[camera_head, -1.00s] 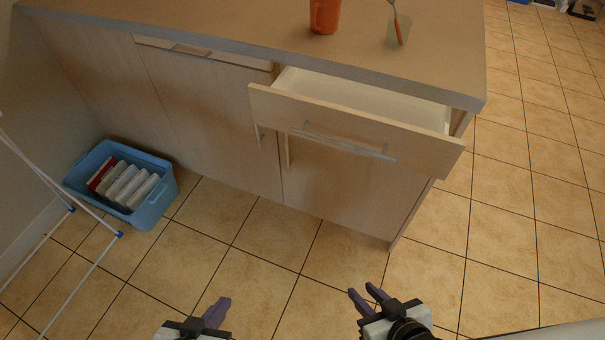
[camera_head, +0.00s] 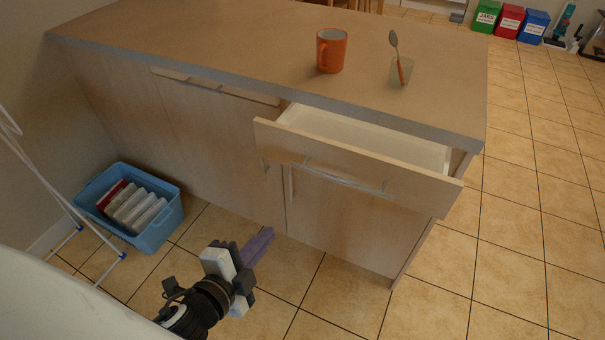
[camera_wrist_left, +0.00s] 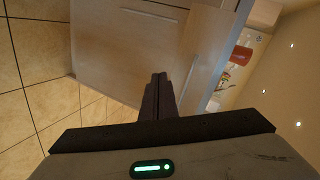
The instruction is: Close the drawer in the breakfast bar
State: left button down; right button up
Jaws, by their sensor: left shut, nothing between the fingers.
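The breakfast bar (camera_head: 215,150) is a light wood unit with a brown top. Its drawer (camera_head: 350,160) at the right end is pulled out, and the white inside shows. The drawer front has a thin metal bar handle (camera_head: 345,177). My left gripper (camera_head: 262,240) is shut and empty, low in front of the bar and to the left of and below the drawer, apart from it. In the left wrist view the closed fingers (camera_wrist_left: 158,95) point toward the bar's cabinet front (camera_wrist_left: 120,50). My right gripper is not in view.
An orange mug (camera_head: 331,52) and a glass with a spoon (camera_head: 401,70) stand on the bar top. A blue crate (camera_head: 160,225) stands on the floor at left, beside a white rack (camera_head: 50,185). Tiled floor is clear at right. Coloured bins (camera_head: 510,20) stand far back.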

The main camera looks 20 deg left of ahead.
pick_arm(q)
notch_tip(320, 180, up, 6)
jog(key=w+m+t, duration=0.2)
jog(key=m, duration=0.3)
jog(key=w+f+p, duration=0.1)
jog(key=w+f, duration=0.1)
jog(key=w, duration=1.1)
jog(key=shift+w+f, duration=0.25)
jog(key=shift+f, duration=0.1)
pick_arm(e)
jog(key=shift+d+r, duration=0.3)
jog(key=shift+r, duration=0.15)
pick_arm(q)
jog(key=shift+d, duration=0.1)
